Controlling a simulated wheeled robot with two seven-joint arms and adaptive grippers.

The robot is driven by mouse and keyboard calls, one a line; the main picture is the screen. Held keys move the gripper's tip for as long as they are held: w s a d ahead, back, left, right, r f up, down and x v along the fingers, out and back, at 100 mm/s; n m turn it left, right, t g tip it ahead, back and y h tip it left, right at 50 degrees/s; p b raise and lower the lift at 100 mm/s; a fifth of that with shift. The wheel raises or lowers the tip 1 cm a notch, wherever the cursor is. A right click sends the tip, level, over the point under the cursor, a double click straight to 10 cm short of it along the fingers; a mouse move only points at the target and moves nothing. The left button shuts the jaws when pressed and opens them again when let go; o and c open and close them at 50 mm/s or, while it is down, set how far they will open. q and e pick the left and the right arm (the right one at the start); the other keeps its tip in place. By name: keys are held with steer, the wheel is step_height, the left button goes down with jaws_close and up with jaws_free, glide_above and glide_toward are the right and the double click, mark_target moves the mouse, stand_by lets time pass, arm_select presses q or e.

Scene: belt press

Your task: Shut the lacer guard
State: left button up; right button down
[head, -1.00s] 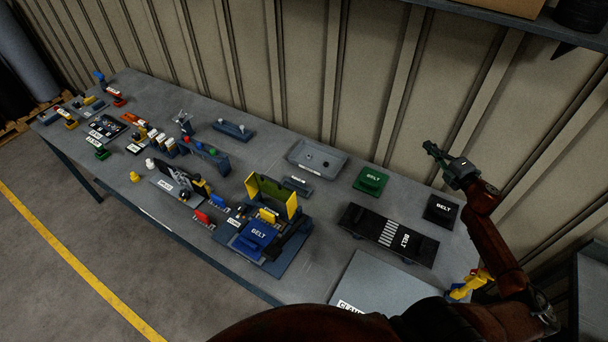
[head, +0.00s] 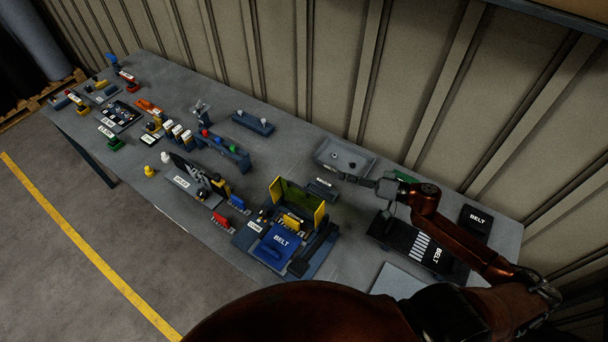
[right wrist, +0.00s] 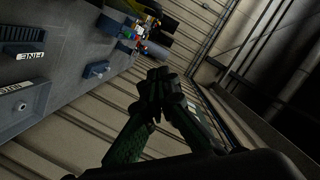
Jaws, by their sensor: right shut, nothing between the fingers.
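The lacer guard (head: 296,200), a dark see-through panel with yellow side plates, stands raised at the back of the belt lacer. A blue block marked BELT (head: 279,247) sits at the front of the lacer. My right gripper (head: 345,179) reaches in from the right, above the table, to the right of and behind the guard. It is apart from the guard. Its fingers are shut and empty, also in the right wrist view (right wrist: 158,84). The guard cannot be made out in the right wrist view. My left gripper is not in view.
A grey tray (head: 325,163) lies behind my right gripper. A green block (head: 403,177) is partly hidden by my right arm. A black BELT block (head: 475,219) and a striped belt piece (head: 424,246) lie at the right. Several small items crowd the table's left half.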

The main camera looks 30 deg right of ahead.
steer(key=a, duration=0.1)
steer(key=m+p, duration=0.1)
steer(key=p, duration=0.2)
glide_above(297, 200)
steer(key=w+d, duration=0.2)
steer(key=d, duration=0.3)
step_height(297, 200, down, 4)
steer(key=shift+s+a+r, duration=0.1)
steer(key=shift+s+r, duration=0.05)
steer(key=shift+r, duration=0.1)
steer(key=shift+a+f, duration=0.2)
steer(key=shift+f, duration=0.05)
steer(key=shift+a, duration=0.2)
